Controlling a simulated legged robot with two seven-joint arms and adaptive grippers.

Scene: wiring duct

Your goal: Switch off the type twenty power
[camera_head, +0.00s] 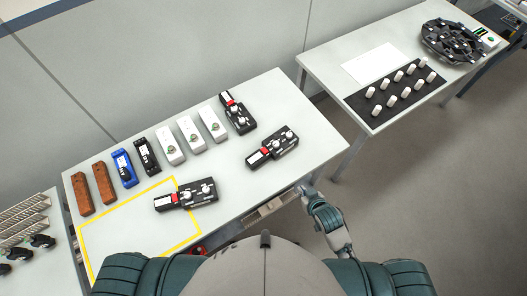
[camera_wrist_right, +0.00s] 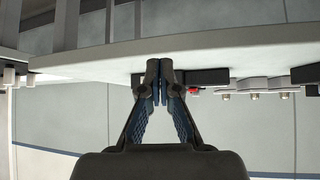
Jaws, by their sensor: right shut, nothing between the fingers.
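Black units with white knobs and a red part are on the near table (camera_head: 254,182). One black unit (camera_head: 200,192) lies partly in the yellow outline, a second black unit (camera_head: 273,147) is at centre right, and a third black unit (camera_head: 238,115) is at the back. I cannot read which is type twenty. My right gripper (camera_head: 306,190) is at the table's front right edge, apart from the units. In the wrist view the right gripper (camera_wrist_right: 159,76) is shut and empty, and the scene looks upside down. A red part (camera_wrist_right: 193,91) shows beside its fingertips. My left gripper is out of view.
A row of brown, blue, black and white modules (camera_head: 191,134) stands along the back of the near table. A yellow outline (camera_head: 128,194) marks its left front. A second table (camera_head: 324,62) holds a black mat (camera_head: 385,100) with white pegs and a round black holder (camera_head: 452,42).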

